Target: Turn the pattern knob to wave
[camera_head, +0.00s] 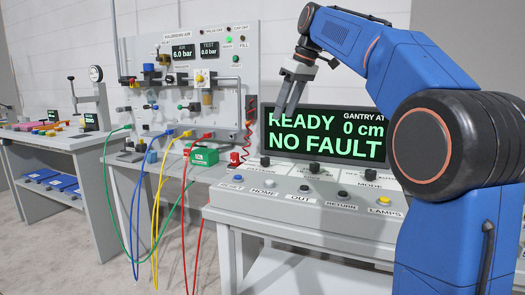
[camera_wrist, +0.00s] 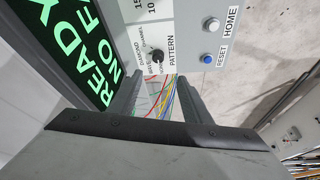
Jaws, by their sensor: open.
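In the head view the knob (camera_head: 265,161) is the leftmost of the row below the display. My gripper (camera_wrist: 160,80) is open and empty, its fingers spread with the knob just beyond the tips. In the head view my gripper (camera_head: 285,108) hangs in front of the display, above the console and apart from the knob.
The display (camera_head: 325,135) reads READY, NO FAULT, 0 cm. A blue RESET button (camera_wrist: 208,58) and a white HOME button (camera_wrist: 212,24) sit beside the knob. Other knobs (camera_head: 314,168) stand to its right. A hose pegboard (camera_head: 190,100) and coloured cables (camera_head: 160,190) are left.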

